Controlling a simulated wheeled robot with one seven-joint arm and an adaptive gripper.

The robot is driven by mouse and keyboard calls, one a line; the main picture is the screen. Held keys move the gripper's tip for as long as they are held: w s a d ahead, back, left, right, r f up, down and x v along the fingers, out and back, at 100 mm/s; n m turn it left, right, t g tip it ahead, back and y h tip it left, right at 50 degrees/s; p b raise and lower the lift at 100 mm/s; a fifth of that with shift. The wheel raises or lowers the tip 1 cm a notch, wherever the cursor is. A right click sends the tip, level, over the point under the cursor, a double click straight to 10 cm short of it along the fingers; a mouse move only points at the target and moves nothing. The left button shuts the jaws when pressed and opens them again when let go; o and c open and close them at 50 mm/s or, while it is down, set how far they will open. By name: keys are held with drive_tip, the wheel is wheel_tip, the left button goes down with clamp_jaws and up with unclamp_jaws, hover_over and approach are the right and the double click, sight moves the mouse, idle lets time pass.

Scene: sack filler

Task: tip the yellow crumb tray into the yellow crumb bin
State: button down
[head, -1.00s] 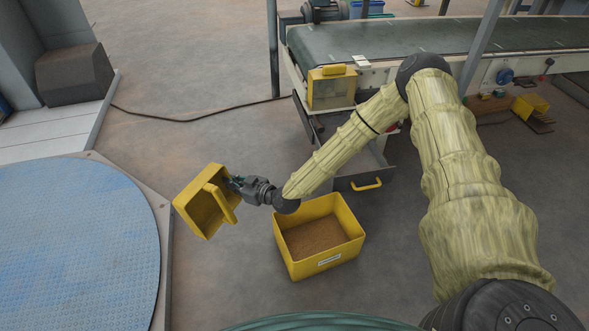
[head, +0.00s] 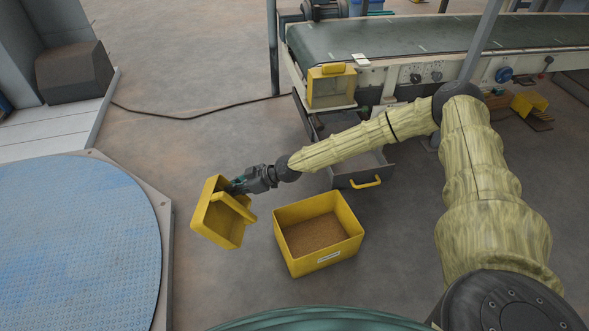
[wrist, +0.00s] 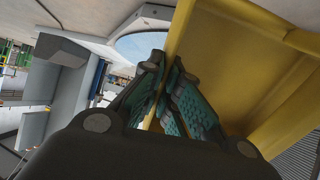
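The yellow crumb tray (head: 222,219) is held tilted in the air, left of the bin in the head view. Its open side faces the camera and its inside looks empty. My gripper (head: 238,187) is shut on the tray's upper edge. In the wrist view, the teal finger pads of my gripper (wrist: 172,88) pinch the yellow wall of the tray (wrist: 240,65).
A grey drawer with a yellow handle (head: 366,182) stands out under the conveyor (head: 420,40), behind the bin. A round blue plate (head: 75,240) lies at the left. A dark cable (head: 190,117) runs across the floor. The floor around the bin is mostly clear.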

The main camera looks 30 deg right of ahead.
drive_tip(key=shift+n+g, duration=0.3)
drive_tip(key=shift+g, duration=0.1)
drive_tip(key=shift+s+d+n+g+h, duration=0.3)
drive_tip(key=shift+s+n+g, duration=0.1)
drive_tip(key=shift+n+g, duration=0.3)
drive_tip(key=s+n+g, duration=0.1)
drive_tip(key=d+n+g+h+p, duration=0.1)
drive_tip(key=shift+s+d+n+g, duration=0.15)
drive_tip(key=shift+s+n+g, duration=0.15)
drive_tip(key=shift+s+g, duration=0.1)
drive_tip(key=s+d+r+n+h+p, duration=0.1)
drive_tip(key=s+d+r+n+h, duration=0.1)
drive_tip(key=d, duration=0.3)
drive_tip(key=s+d+r+n+h+p, duration=0.1)
drive_tip(key=s+d+r+n+h, duration=0.1)
drive_tip(key=d+r+n+h, duration=0.1)
drive_tip(key=s+d+r+n+g+h+p, duration=0.1)
drive_tip(key=d+r+n, duration=0.3)
drive_tip(key=d, duration=0.4)
drive_tip(key=shift+s+r+h, duration=0.3)
drive_tip(key=shift+s+h, duration=0.5)
drive_tip(key=shift+s, duration=0.1)
